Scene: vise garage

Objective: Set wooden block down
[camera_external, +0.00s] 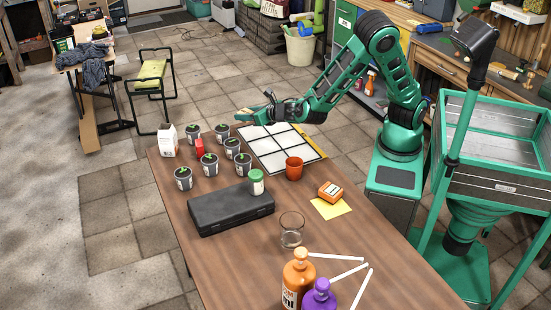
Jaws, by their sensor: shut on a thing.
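My gripper (248,114) is at the far end of the wooden table, above the far left part of a white panel with dark grid lines (283,152). It is shut on a small tan piece, which looks like the wooden block (244,111). The block is very small in this view and partly hidden by the fingers. It seems to be held above the panel, but I cannot tell the exact height or whether it touches anything.
A black case (231,208), glass (291,230) and bottles (299,280) stand nearer on the table (390,262).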

